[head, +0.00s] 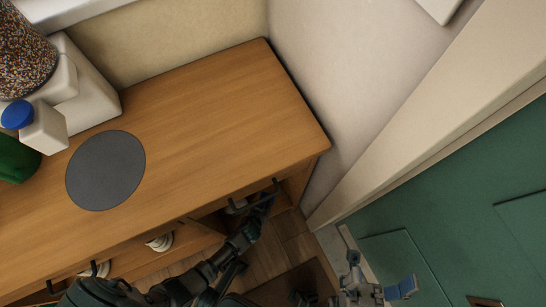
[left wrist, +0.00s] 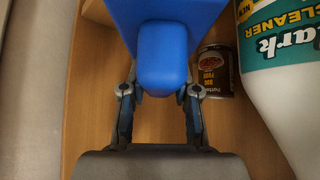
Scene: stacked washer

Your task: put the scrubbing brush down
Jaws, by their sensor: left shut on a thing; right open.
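My left gripper (head: 262,205) reaches to the open drawer or shelf space under the right end of the counter. In the left wrist view its two fingers (left wrist: 160,95) are shut on a blue object, which I take to be the scrubbing brush (left wrist: 165,50). Only its blue body shows, above a wooden surface; whether it touches that surface I cannot tell. In the head view the brush is mostly hidden by my gripper. My right gripper (head: 375,275) is open at the bottom right, in front of the green door.
A can (left wrist: 214,72) and a white cleaner bottle (left wrist: 285,70) stand right of the brush. The wooden counter (head: 220,100) carries a grey round mat (head: 105,170) and, at left, a blue-capped white bottle (head: 45,130). Its right half is clear. A green door (head: 450,220) is at right.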

